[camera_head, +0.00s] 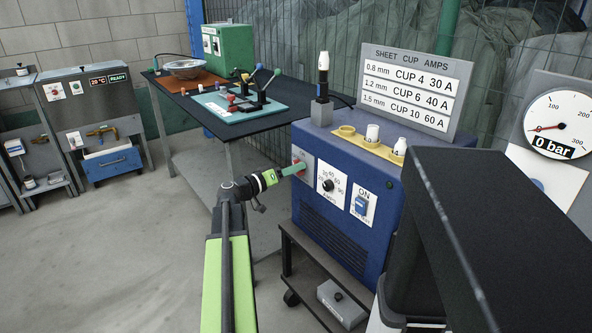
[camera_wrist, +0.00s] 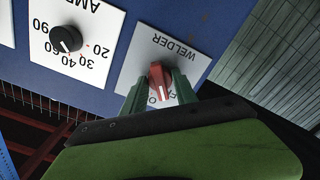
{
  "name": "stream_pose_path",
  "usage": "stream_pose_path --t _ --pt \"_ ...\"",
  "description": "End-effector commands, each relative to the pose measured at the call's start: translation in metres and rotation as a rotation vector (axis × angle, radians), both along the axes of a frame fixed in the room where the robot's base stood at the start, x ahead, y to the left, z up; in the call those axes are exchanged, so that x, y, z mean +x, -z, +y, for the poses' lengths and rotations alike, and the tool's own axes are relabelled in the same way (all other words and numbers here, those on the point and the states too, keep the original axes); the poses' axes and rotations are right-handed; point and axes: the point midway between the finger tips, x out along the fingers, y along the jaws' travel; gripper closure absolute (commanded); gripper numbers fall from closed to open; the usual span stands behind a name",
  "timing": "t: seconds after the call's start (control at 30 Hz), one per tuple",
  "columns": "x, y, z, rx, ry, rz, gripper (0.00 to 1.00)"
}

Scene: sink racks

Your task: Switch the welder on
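The blue welder (camera_head: 345,215) stands on a cart, with a row of control plates on its front. Its leftmost plate, marked WELDER (camera_wrist: 180,45), bears a red rotary knob (camera_wrist: 158,80). The knob's white line points down in the wrist view, towards lettering partly hidden by the fingers. My gripper (camera_head: 297,170) reaches the plate from the left in the head view. In the wrist view its two green fingers (camera_wrist: 160,92) lie against both sides of the red knob. The fingers hide most of the knob in the head view.
Beside it are a black amps knob (camera_wrist: 66,39) and a plate marked ON with a blue switch (camera_head: 361,205). Cups on a yellow strip (camera_head: 372,145) and an amps sign (camera_head: 415,88) are on top. A dark workbench (camera_head: 270,100) stands behind; the floor at left is clear.

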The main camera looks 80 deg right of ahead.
Motion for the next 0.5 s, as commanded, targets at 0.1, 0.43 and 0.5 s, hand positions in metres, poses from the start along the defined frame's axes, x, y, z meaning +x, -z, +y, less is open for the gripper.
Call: stream_pose_path --t 0.1,0.43,0.5 --pt "-0.0002 0.0 0.0 0.0 0.0 0.0 0.98" --pt "-0.0005 0.0001 0.0002 -0.148 0.001 -0.138 1.0" --pt "-0.0005 0.0001 0.0001 -0.253 0.001 -0.236 1.0"
